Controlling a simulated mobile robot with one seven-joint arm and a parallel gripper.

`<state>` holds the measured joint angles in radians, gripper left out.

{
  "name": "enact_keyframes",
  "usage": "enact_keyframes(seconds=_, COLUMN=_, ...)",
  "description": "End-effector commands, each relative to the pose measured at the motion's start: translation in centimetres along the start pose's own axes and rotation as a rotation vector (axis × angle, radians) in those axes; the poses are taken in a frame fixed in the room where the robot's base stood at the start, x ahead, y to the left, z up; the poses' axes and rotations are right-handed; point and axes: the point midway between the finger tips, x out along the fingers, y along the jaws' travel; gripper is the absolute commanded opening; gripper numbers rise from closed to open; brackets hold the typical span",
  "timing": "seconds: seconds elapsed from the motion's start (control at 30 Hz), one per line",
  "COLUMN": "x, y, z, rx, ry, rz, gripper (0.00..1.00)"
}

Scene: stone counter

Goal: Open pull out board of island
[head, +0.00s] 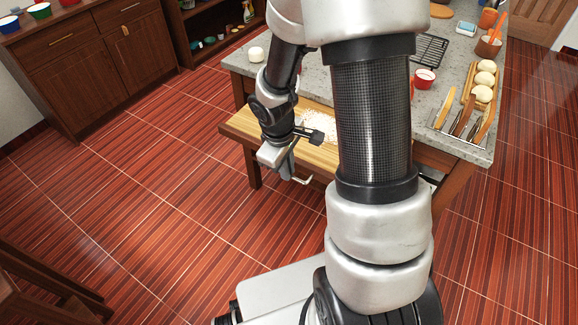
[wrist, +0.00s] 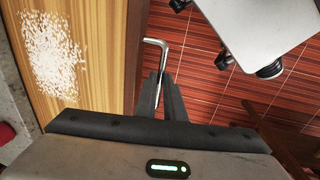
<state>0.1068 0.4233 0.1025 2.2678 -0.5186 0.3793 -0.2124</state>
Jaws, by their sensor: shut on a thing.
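The pull-out board (head: 243,122) is a light wooden board that sticks out from under the stone top of the island (head: 398,128). White powder lies on it. The board also shows at the left of the wrist view (wrist: 108,45). My gripper (head: 291,168) is at the board's front edge. In the wrist view its dark fingers (wrist: 161,88) are closed around the bent metal handle (wrist: 156,42), whose hooked end shows past the fingertips. My arm hides part of the board and its right side in the head view.
The island top holds dough balls on a wooden tray (head: 467,100), a utensil rack (head: 456,131), a red bowl (head: 424,79) and a wire rack (head: 430,48). Dark wooden cabinets (head: 98,60) stand at the back left. The tiled floor (head: 150,200) in front of the board is clear.

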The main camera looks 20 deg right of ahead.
Motion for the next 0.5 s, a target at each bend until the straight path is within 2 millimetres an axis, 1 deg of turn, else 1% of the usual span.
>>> enact_keyframes(seconds=0.13, x=-0.02, y=0.0, z=0.03, rx=0.0, ry=-0.001, rz=0.0, gripper=0.0)
enact_keyframes(seconds=0.17, x=-0.02, y=0.0, z=0.03, rx=0.0, ry=-0.001, rz=0.0, gripper=0.12)
enact_keyframes(seconds=0.2, x=-0.02, y=0.0, z=0.03, rx=0.0, ry=-0.001, rz=0.0, gripper=0.19)
enact_keyframes(seconds=0.27, x=-0.02, y=0.01, z=0.02, rx=0.0, ry=-0.001, rz=0.0, gripper=0.28)
enact_keyframes(seconds=0.5, x=-0.01, y=0.02, z=0.0, rx=0.0, ry=0.0, rz=0.0, gripper=0.28)
